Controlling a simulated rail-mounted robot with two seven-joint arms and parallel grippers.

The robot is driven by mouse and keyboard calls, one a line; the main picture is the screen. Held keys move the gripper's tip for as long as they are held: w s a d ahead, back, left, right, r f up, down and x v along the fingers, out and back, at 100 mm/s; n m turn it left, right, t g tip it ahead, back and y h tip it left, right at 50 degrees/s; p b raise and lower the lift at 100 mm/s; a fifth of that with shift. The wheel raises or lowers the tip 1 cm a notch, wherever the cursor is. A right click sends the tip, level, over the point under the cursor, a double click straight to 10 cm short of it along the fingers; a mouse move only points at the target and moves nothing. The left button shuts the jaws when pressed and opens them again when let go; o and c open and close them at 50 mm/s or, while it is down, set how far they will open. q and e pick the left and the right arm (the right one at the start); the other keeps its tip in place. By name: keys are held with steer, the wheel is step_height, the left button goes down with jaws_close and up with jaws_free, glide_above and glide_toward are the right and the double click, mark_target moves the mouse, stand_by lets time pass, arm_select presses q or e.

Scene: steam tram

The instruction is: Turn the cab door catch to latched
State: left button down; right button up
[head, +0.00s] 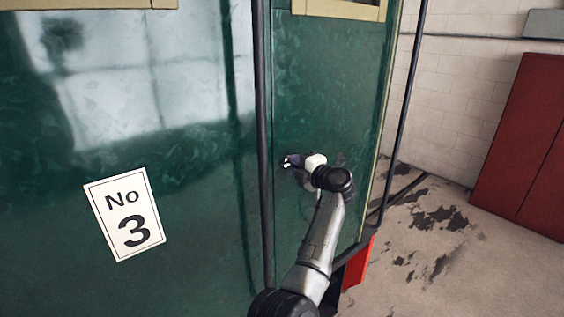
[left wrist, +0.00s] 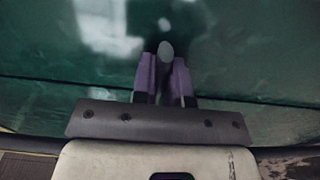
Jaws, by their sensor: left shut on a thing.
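The cab door (head: 318,90) is a dark green panel in the middle of the head view, with a dark upright bar at its left side. My left gripper (head: 287,161) is at the door face, near that bar. In the left wrist view its two purple fingers (left wrist: 165,80) are shut on the catch (left wrist: 166,49), a small grey rounded knob that shows at the fingertips. The rest of the catch is hidden between the fingers, so its turn cannot be told. My right gripper is in neither view.
A green side panel with a "No 3" plate (head: 125,215) fills the left. A dark upright handrail (head: 404,110) stands right of the door. A red cabinet (head: 525,145) stands by the tiled wall. The stained floor (head: 455,260) at right is clear.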

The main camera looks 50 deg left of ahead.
arm_select(q)
steer(key=shift+f, duration=0.1)
stand_by(0.3)
steer(key=c, duration=1.1)
jaws_free()
steer(key=shift+c, duration=0.2)
steer(key=shift+d, duration=0.1)
steer(key=s+d+b, duration=0.1)
steer(key=d+b, duration=0.4)
steer(key=d, duration=0.8)
steer(key=shift+d+b, duration=0.3)
